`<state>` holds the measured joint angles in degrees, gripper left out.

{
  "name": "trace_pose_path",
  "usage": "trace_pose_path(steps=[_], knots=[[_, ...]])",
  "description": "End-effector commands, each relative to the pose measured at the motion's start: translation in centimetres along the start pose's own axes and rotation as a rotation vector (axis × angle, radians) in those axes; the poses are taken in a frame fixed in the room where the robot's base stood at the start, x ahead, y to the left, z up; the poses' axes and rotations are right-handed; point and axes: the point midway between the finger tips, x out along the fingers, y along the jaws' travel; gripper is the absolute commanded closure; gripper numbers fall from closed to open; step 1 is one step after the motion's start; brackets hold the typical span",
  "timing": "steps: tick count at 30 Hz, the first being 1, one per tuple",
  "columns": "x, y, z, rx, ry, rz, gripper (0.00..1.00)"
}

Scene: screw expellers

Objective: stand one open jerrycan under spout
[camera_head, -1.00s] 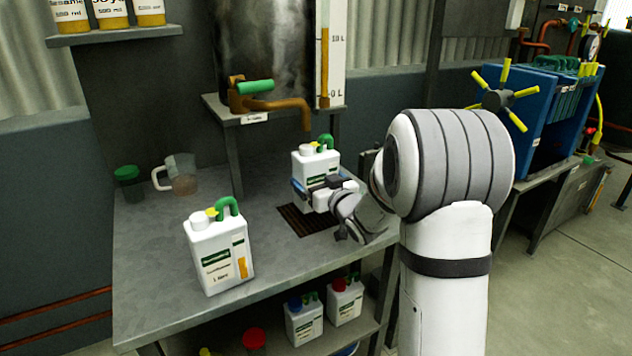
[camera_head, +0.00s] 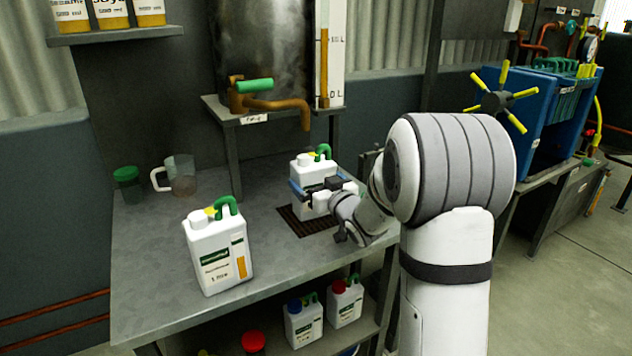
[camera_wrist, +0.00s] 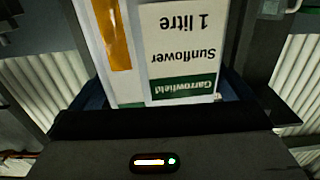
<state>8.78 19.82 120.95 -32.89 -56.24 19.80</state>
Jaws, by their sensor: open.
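A white jerrycan (camera_head: 309,172) with a green handle stands upright at the slatted drain grate (camera_head: 292,222), below the brown spout (camera_head: 305,118) with its green lever. There is a clear gap between its top and the spout end. My gripper (camera_head: 321,190) is around this can at mid-height, its jaws open. In the wrist view the can (camera_wrist: 128,40) fills the space between the blue-padded fingers, its Sunflower 1 litre label upside down. Whether the pads touch it is hard to tell. A second white jerrycan (camera_head: 216,255) with a green handle stands on the bench at the front left.
A glass jug (camera_head: 181,177) and a green-lidded jar (camera_head: 128,184) stand at the back left of the bench (camera_head: 150,290). A tank (camera_head: 265,45) is above the spout. Capped jerrycans (camera_head: 303,325) are on the shelf below. Bench space between the two upper cans is clear.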

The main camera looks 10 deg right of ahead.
Motion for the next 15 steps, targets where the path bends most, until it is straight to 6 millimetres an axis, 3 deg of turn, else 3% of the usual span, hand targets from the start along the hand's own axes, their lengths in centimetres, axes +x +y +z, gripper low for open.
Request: trace_pose_path(steps=[1, 5, 15], knots=[[-0.2, -0.1, 1.1, 0.01, -0.027, 0.001, 0.0], [-0.2, -0.1, -0.2, 0.01, -0.027, 0.001, 0.0], [-8.1, 0.1, -0.5, 0.007, -0.018, 0.004, 0.0]])
